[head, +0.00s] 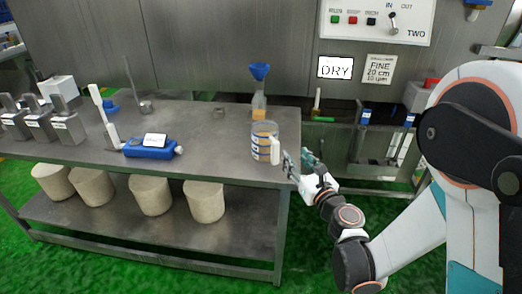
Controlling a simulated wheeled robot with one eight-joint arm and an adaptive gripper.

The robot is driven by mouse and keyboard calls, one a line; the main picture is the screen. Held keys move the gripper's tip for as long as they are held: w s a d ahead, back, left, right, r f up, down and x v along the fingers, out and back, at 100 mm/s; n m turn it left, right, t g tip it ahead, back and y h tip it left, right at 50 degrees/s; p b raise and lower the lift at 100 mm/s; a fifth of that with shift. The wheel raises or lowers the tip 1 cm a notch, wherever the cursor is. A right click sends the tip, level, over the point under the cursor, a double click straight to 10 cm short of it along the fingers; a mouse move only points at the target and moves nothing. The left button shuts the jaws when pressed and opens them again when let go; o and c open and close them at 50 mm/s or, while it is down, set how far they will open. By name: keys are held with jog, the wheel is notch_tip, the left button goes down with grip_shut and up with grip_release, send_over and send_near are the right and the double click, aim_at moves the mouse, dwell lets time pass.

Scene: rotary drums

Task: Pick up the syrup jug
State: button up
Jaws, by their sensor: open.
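The syrup jug (262,143) is most likely the clear jug with amber contents, blue markings and a white handle. It stands upright near the right end of the metal table (205,138). Its handle (275,151) faces right, toward my gripper. My gripper (296,163) is open and empty, just right of the jug at the table's right edge. The fingers appear close to the handle but not around it; the exact gap is hard to judge.
A bottle with a blue funnel (259,92) stands behind the jug. A blue device (150,148) lies left on the table, and grey metal blocks (67,124) stand at the far left. Pale drums (203,201) sit on the lower shelf. The tabletop left of the jug is clear.

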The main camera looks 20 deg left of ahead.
aim_at(277, 146)
jog(key=shift+n+g, duration=0.3)
jog(key=shift+n, duration=0.2)
jog(key=x, duration=0.2)
jog(key=p+x, duration=0.1)
jog(key=x, duration=0.2)
jog(key=s+a+f+x, duration=0.1)
jog(key=x, duration=0.1)
jog(key=shift+w+a+f, duration=0.1)
jog(key=shift+w+a, duration=0.5)
jog(key=shift+w, duration=0.1)
jog(key=b+x, duration=0.1)
jog(key=x, duration=0.1)
jog(key=f+b+x, duration=0.1)
jog(key=x, duration=0.1)
jog(key=shift+w+a, duration=0.25)
jog(key=shift+w+a+r, duration=0.15)
jog(key=shift+w+a, duration=0.05)
jog(key=shift+w, duration=0.05)
grip_shut()
